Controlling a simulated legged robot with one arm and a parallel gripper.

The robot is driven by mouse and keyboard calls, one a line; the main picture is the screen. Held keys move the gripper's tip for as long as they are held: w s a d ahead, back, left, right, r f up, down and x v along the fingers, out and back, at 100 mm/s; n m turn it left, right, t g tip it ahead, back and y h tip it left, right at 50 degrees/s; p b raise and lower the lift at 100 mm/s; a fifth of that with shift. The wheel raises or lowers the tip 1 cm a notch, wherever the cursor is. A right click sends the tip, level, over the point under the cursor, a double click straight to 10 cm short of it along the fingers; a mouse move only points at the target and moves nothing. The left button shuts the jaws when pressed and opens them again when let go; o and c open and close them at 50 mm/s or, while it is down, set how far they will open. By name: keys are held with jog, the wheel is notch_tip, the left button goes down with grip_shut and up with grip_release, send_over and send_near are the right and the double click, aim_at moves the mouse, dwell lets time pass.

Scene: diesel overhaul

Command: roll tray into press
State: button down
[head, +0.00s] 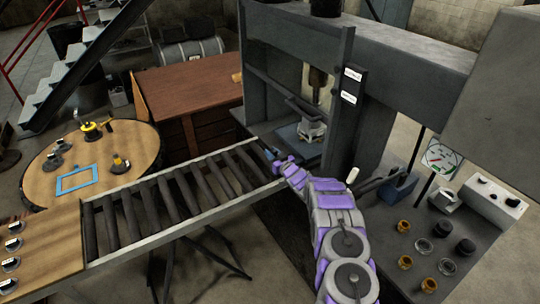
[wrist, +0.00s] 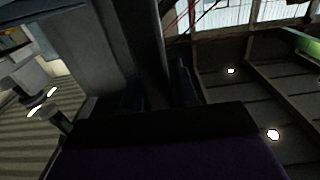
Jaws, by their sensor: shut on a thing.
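The press (head: 379,112) is a large dark grey frame on the right half of the head view. A blue-grey tray (head: 312,146) lies inside its opening, with a pale metal part (head: 311,128) on it below the ram (head: 317,82). The roller conveyor (head: 180,199) runs from the lower left up to the opening, and its rollers are bare. My gripper (head: 274,157) is at the conveyor's press end, shut at the tray's near left edge. The exact hold is small and partly hidden by my purple and grey arm. The wrist view is dark and does not show the hold clearly.
A round wooden table (head: 118,188) with a blue frame (head: 77,180) and small parts stands left of the conveyor. A brown desk (head: 190,84) stands behind it. A dark bench (head: 452,235) with several brass and dark parts is at the right, close to my arm.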

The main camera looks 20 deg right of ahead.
jog(key=shift+r, duration=0.1)
jog(key=c, duration=1)
grip_release()
jog(key=shift+w+d, duration=0.1)
jog(key=shift+d, duration=0.4)
jog(key=shift+o, duration=0.2)
jog(key=shift+a, duration=0.3)
jog(key=s+a+r+p, duration=0.1)
jog(key=s+r, duration=0.1)
jog(key=s, duration=0.5)
jog(key=s+a+r+p, duration=0.1)
jog(key=s+r, duration=0.1)
jog(key=s, duration=0.6)
jog(key=shift+s+a+r, duration=0.3)
jog(key=shift+a+r, duration=0.1)
